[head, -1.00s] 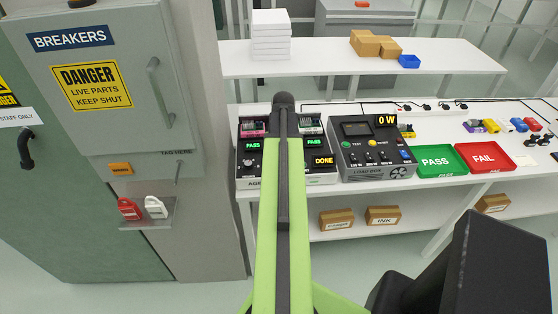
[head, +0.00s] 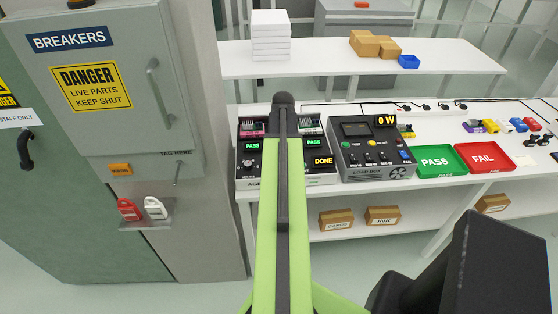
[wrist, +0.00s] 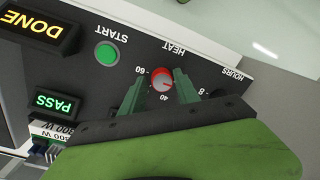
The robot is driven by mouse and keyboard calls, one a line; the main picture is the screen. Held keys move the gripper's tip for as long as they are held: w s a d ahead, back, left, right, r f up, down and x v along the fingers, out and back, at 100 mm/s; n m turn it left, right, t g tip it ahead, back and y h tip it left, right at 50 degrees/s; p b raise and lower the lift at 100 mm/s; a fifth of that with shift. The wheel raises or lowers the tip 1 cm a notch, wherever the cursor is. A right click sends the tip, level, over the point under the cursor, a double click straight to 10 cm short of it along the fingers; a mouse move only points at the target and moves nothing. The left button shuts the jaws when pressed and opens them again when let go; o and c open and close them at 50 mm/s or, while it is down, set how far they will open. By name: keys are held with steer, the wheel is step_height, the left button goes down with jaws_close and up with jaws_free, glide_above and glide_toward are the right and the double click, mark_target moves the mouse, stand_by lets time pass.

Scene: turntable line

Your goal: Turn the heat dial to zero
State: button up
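The heat dial (wrist: 162,79) is a small round knob with a red rim and pale face on a dark panel, seen upside down in the wrist view. The numbers 60 and 40 show around it; a pale mark on its face seems to point near the 40. My gripper (wrist: 159,91) is open, with one green finger on each side of the dial; I cannot tell whether either touches it. In the head view the dial is hidden behind my arm, which reaches over the ageing unit (head: 250,183).
A green START button (wrist: 107,54), a DONE display (wrist: 38,31) and a PASS display (wrist: 55,104) are on the same panel. The HOURS dial is partly hidden by my gripper. The load box (head: 370,160) stands right of the unit, beside the green PASS tray (head: 437,174).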

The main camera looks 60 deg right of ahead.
steer(key=shift+o, duration=1.2)
step_height(320, 180, up, 17)
steer(key=p, duration=1.7)
steer(key=shift+s+d+r, duration=0.15)
steer(key=shift+d+r, duration=0.05)
steer(key=shift+d, duration=0.2)
